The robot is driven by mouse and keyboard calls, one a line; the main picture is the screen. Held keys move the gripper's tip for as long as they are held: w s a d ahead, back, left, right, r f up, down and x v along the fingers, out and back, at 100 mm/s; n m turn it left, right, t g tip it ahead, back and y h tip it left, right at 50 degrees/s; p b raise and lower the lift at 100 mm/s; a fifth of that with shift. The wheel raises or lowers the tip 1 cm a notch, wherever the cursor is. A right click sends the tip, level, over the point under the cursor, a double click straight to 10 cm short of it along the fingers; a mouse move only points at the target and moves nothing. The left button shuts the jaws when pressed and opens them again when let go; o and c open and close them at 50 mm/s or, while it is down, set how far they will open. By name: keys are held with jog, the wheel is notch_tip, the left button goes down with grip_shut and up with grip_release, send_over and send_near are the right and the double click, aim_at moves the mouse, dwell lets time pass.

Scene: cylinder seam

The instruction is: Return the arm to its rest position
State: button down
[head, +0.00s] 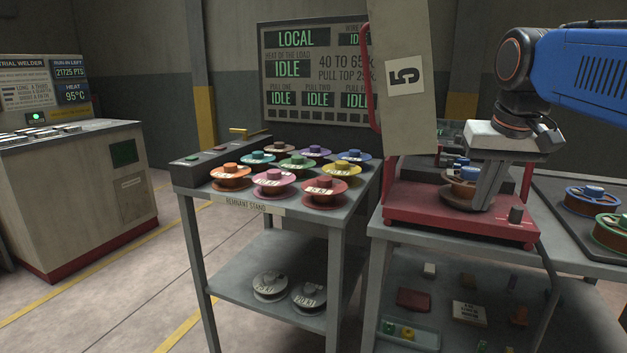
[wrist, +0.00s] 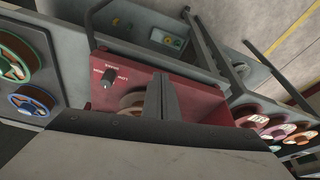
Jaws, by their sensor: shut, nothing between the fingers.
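My arm is blue and comes in from the upper right in the head view. My gripper (head: 484,205) points down over the red machine (head: 410,206) on the right-hand bench. Its fingers are shut with nothing held. They stand in front of a spool (head: 461,188) with a brown winding on the red machine and hide part of it. I cannot tell whether the fingertips touch it. In the wrist view the shut gripper (wrist: 161,88) stands before the same spool (wrist: 132,99), next to a dark knob (wrist: 109,76).
An upright panel marked 5 (head: 403,110) stands close left of my arm. The remnant stand (head: 345,203) holds several coloured spools. A blue spool (head: 580,205) and a green-rimmed spool (head: 612,228) lie at the right. A welder cabinet (head: 60,190) stands far left. Floor shows between.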

jog(key=s+a+f, duration=0.1)
jog(key=s+f, duration=0.4)
jog(key=f, duration=0.3)
jog(key=s+a+f+n, duration=0.1)
jog(key=s+f, duration=0.4)
jog(key=f, duration=0.3)
jog(key=s+a+f+n+t, duration=0.1)
jog(key=s+f, duration=0.5)
jog(key=f, duration=0.3)
jog(key=shift+y, duration=0.3)
jog(key=c, duration=2.5)
grip_release()
jog(key=shift+s+a+r, duration=0.1)
